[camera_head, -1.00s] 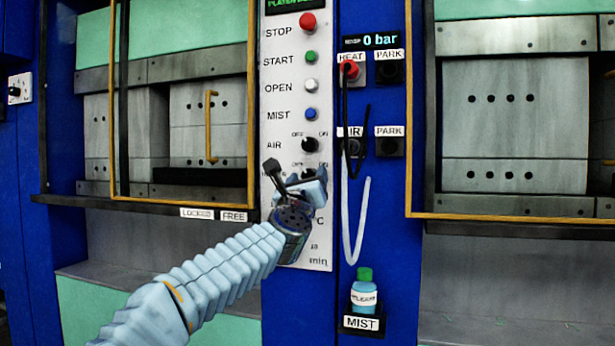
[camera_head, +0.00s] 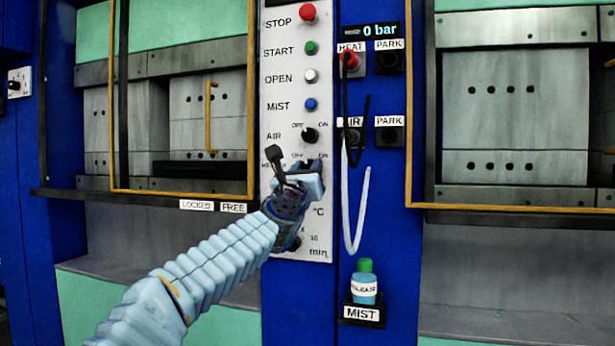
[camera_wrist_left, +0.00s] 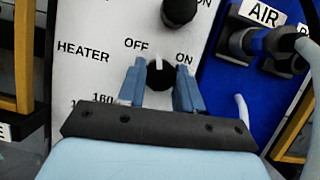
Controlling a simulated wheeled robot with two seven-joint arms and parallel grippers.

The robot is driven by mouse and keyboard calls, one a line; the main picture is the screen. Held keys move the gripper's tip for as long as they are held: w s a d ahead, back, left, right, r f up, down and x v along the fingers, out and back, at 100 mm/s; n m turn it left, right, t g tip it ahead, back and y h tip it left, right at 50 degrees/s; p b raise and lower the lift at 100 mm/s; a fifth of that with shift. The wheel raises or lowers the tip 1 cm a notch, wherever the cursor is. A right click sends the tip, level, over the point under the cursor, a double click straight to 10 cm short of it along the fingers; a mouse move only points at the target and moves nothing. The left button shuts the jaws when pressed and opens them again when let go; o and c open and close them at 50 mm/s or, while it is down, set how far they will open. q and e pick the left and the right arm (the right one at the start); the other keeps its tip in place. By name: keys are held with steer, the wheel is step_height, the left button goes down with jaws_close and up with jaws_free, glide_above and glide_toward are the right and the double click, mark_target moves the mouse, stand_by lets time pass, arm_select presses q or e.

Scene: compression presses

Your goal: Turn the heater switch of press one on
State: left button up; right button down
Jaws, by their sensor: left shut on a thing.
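The heater knob (camera_wrist_left: 160,76) is a round black knob with a white pointer mark, on the white control panel (camera_wrist_left: 90,30). Its label HEATER is to the left, with OFF and ON above it. In the left wrist view the white mark points up, between OFF and ON. My left gripper (camera_wrist_left: 160,88) has one blue finger on each side of the knob and is shut on it. In the head view my left gripper (camera_head: 304,178) is at the panel below the AIR knob (camera_head: 310,135) and mostly hides the heater knob. My right gripper is not in view.
Red, green, white and blue buttons (camera_head: 311,104) are above on the panel. Hose connectors (camera_head: 354,134) and a hanging cable lie to the right. A MIST bottle (camera_head: 364,285) stands lower right. A yellow-framed press guard (camera_head: 250,100) is to the left.

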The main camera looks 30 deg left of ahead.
arm_select(q)
steer(key=shift+f+m+h+b, duration=0.2)
steer(key=shift+m+h+b, duration=0.45)
steer(key=shift+m, duration=0.55)
steer(key=m+h, duration=0.1)
steer(key=m, duration=0.1)
steer(key=m+h+b, duration=0.1)
steer(key=m, duration=0.1)
steer(key=shift+a+r+t, duration=0.1)
steer(key=shift+a+t, duration=0.05)
steer(key=shift+t, duration=0.15)
steer(key=m+h, duration=0.2)
steer(key=m, duration=0.1)
steer(key=shift+r+m, duration=0.15)
steer(key=shift+m, duration=0.25)
steer(key=shift+m+g+h+p, duration=0.4)
steer(key=shift+m+h, duration=0.65)
steer(key=shift+m, duration=0.95)
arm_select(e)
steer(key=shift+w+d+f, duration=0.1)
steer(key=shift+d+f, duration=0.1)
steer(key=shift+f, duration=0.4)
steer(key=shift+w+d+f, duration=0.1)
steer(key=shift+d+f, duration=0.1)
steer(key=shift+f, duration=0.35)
arm_select(q)
steer(key=o, duration=1)
steer(key=shift+o, duration=0.2)
